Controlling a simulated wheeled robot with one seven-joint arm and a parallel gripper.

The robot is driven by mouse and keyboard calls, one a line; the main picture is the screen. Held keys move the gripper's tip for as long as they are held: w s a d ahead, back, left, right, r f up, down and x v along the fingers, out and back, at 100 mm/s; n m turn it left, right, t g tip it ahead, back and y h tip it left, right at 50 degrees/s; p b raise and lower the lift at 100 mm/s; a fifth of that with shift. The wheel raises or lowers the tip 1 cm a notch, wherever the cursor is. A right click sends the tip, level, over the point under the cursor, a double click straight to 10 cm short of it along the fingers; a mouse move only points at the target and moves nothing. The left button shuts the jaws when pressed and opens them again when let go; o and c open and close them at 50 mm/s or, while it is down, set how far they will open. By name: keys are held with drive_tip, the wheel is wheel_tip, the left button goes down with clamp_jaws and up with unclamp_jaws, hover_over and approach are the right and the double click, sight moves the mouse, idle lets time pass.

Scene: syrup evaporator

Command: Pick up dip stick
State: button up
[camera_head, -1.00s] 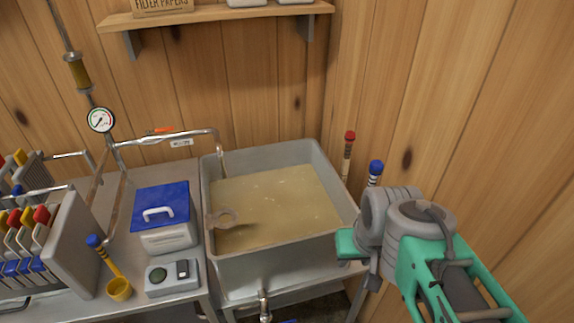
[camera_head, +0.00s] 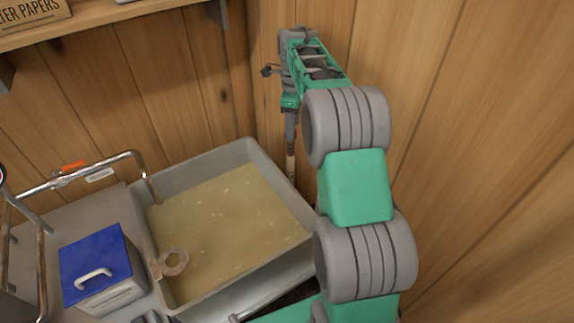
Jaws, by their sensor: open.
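A dip stick (camera_head: 290,166) stands upright between the tank's right side and the wooden wall; only its pale lower shaft shows. Its top is hidden by my gripper (camera_head: 290,132), which reaches down over it from above. The jaws are open; the picture is too small to show whether they surround the stick or touch it. A second, blue-topped stick seen earlier is hidden now, with my arm covering that area.
The grey tank (camera_head: 243,150) of amber liquid stands left of my arm, with a round-ended scoop (camera_head: 173,262) at its near left. A blue-lidded box (camera_head: 97,262), a pipe (camera_head: 110,164) and a shelf (camera_head: 110,14) lie further left. The wooden wall (camera_head: 470,150) is close on the right.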

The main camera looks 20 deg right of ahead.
sight(290, 154)
drive_tip(key=f, duration=0.2)
drive_tip(key=f+p, duration=0.1)
drive_tip(key=f, duration=0.2)
drive_tip(key=w+f+p, duration=0.1)
drive_tip(key=f, duration=0.2)
drive_tip(key=shift+a+f, duration=0.2)
drive_tip(key=shift+f, duration=0.05)
drive_tip(key=shift+s, duration=0.1)
clamp_jaws()
idle(0.4)
